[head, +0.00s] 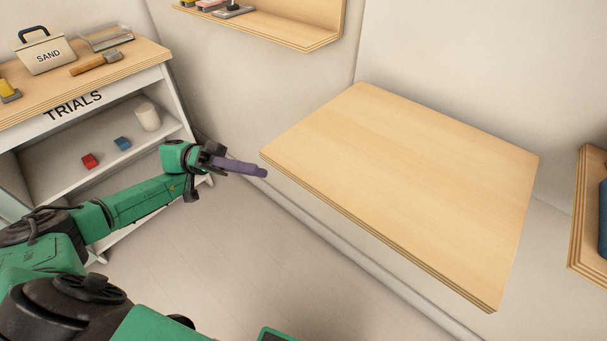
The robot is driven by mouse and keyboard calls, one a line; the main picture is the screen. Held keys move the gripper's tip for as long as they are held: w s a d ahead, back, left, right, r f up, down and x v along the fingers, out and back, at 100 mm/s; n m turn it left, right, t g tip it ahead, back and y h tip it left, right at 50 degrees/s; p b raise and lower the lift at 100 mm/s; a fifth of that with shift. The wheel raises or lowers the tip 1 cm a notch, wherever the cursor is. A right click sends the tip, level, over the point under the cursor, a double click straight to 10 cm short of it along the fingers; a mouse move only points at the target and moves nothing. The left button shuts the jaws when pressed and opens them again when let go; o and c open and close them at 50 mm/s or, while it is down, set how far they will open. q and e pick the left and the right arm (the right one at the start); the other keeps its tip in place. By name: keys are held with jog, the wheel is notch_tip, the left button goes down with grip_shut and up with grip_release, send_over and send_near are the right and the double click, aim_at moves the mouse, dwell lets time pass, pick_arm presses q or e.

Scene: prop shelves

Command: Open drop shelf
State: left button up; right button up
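The drop shelf (405,190) is a broad pale wooden panel at the wall. It stands out flat from the wall, and its top is bare. My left gripper (264,172) is at the end of the green arm coming in from the left. Its purple fingers point right and end close to the panel's left corner in the picture. They overlap from this angle, so I cannot tell whether they are open or touch the panel. My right gripper is not in view.
A cabinet (60,124) marked TRIALS stands at the left, with a SAND box (45,57) and tools on top and small blocks inside. A wall shelf (290,32) is above, and another wooden unit (589,255) is at the right edge. The floor below is clear.

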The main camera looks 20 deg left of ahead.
aim_at(316, 181)
pick_arm(q)
jog(key=p+x, duration=0.2)
jog(key=x, duration=1.2)
jog(key=shift+d, duration=0.1)
grip_shut()
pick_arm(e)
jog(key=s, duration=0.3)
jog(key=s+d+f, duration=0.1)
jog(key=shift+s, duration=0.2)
